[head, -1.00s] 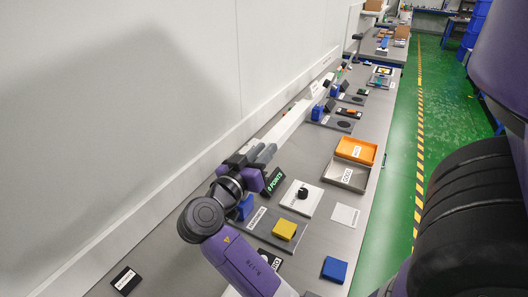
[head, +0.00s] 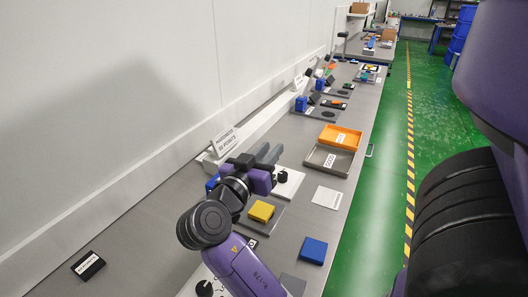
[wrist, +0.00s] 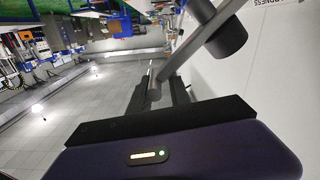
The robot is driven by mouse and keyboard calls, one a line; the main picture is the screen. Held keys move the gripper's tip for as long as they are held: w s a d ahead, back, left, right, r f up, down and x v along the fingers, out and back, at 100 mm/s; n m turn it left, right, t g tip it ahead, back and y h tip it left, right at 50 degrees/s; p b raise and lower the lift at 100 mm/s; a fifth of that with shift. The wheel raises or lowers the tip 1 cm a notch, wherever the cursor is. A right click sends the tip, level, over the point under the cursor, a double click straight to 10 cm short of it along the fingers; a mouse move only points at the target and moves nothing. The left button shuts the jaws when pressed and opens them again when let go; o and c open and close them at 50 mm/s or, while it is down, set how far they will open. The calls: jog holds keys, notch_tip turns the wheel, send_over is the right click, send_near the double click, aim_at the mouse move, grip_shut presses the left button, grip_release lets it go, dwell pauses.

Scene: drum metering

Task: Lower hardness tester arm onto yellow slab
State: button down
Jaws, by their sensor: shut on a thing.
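The yellow slab (head: 261,211) lies flat on a dark plate, below and in front of my gripper (head: 268,153) in the head view. The hardness tester arm (wrist: 188,55) shows in the wrist view as a grey bar with a dark cylinder (wrist: 226,36) on it. The bar's lower end lies between my fingers (wrist: 155,92), and my gripper is shut on it. My gripper and wrist hide most of the tester in the head view. I cannot see the arm touching the slab.
A blue block (head: 313,250) lies to the right of the slab. A white card (head: 327,197), a grey tray (head: 326,160) and an orange tray (head: 340,137) stand farther back. A sign (head: 228,142) stands by the wall.

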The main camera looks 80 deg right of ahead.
jog(key=shift+s+a+f, duration=0.1)
jog(key=shift+s+f, duration=0.1)
jog(key=shift+f, duration=0.45)
jog(key=c, duration=1.4)
grip_release()
jog(key=shift+r, duration=0.1)
jog(key=b+v, duration=0.1)
jog(key=v, duration=0.6)
jog(key=shift+a, duration=0.35)
jog(key=shift+c, duration=0.4)
